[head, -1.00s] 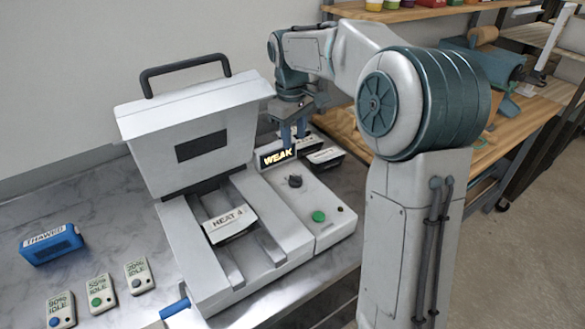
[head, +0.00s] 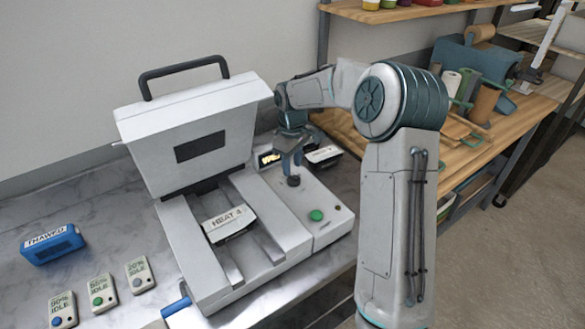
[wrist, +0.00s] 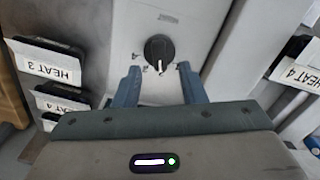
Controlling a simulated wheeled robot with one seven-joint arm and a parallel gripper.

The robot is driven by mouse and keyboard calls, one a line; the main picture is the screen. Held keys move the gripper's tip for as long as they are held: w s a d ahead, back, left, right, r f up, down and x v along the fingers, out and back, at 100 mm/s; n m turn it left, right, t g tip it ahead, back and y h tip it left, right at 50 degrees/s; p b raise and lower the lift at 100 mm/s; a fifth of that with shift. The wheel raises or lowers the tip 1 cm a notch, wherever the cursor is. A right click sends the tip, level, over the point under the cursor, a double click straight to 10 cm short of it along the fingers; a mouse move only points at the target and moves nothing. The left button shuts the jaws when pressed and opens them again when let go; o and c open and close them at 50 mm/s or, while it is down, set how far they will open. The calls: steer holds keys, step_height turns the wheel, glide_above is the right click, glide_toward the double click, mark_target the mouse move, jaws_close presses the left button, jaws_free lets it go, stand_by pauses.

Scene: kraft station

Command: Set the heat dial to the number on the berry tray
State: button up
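The heat dial (head: 293,181) is a black knob on the white control panel; it also shows in the wrist view (wrist: 159,50), with a white pointer mark. My gripper (wrist: 158,76) is open and empty. Its blue fingers are spread on either side of the dial's near edge, and I cannot tell whether they touch it. In the head view my gripper (head: 291,166) hangs just above the dial. A tray labelled HEAT 4 (head: 229,225) lies in the machine. In the wrist view a tray labelled HEAT 3 (wrist: 45,66) is at left. I cannot tell which tray holds berries.
A green button (head: 316,215) sits in front of the dial. The machine's lid (head: 195,130) is raised. A blue THAWED box (head: 51,244) and several IDLE tags (head: 102,291) lie at left.

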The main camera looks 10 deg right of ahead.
mark_target(294, 179)
steer(key=shift+f, duration=1.5)
steer(key=shift+c, duration=0.4)
jaws_close()
